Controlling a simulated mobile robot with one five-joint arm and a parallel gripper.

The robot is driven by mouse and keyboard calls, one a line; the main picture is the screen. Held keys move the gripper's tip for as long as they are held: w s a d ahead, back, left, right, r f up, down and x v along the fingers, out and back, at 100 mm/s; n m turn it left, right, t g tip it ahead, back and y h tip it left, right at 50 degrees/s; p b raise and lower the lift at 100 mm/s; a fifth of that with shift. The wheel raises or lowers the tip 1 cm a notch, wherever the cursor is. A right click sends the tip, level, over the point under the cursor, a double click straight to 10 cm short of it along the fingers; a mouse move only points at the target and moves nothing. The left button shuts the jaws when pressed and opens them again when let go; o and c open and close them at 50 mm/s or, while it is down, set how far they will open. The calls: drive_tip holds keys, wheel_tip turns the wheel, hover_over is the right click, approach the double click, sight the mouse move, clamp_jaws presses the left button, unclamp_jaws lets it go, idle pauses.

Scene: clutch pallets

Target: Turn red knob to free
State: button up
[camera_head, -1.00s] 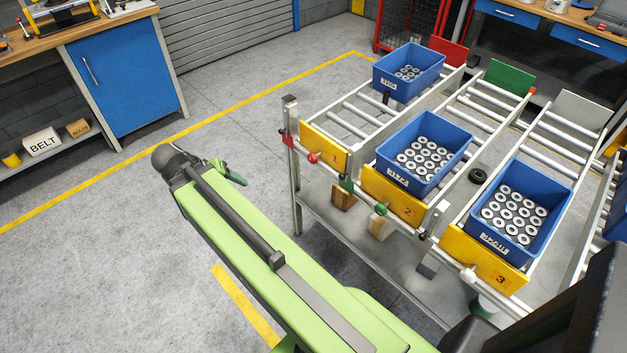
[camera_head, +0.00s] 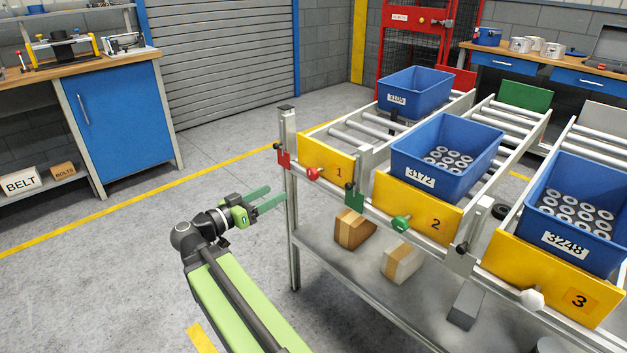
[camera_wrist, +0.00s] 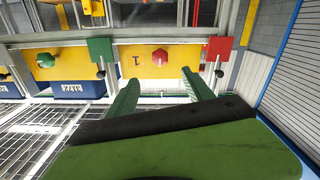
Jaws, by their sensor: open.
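The red knob (camera_head: 313,174) sticks out from the front of the yellow lane 1 panel (camera_head: 327,156). In the wrist view the red knob (camera_wrist: 160,57) shows straight ahead, beside the number 1. A red plate (camera_head: 283,157) and a green plate (camera_head: 354,200) flank that panel on the rack; in the wrist view the red plate (camera_wrist: 219,49) is right and the green plate (camera_wrist: 101,50) left. My gripper (camera_head: 277,197) is open and empty, left of and below the red knob in the head view. Its two green fingers (camera_wrist: 160,88) are apart, with the knob beyond and between them.
A green knob (camera_head: 401,222) and a white knob (camera_head: 531,299) stick out at lanes 2 and 3. Blue bins (camera_head: 446,157) of washers sit on the rollers. Blocks (camera_head: 353,230) lie on the lower shelf. The floor left of the rack (camera_head: 150,240) is clear.

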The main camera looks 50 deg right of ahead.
sight(310, 175)
drive_tip(key=d, duration=1.1)
drive_tip(key=s+d, duration=0.1)
drive_tip(key=d, duration=0.4)
drive_tip(key=shift+s+d, duration=0.1)
drive_tip(key=shift+d, duration=0.2)
clamp_jaws()
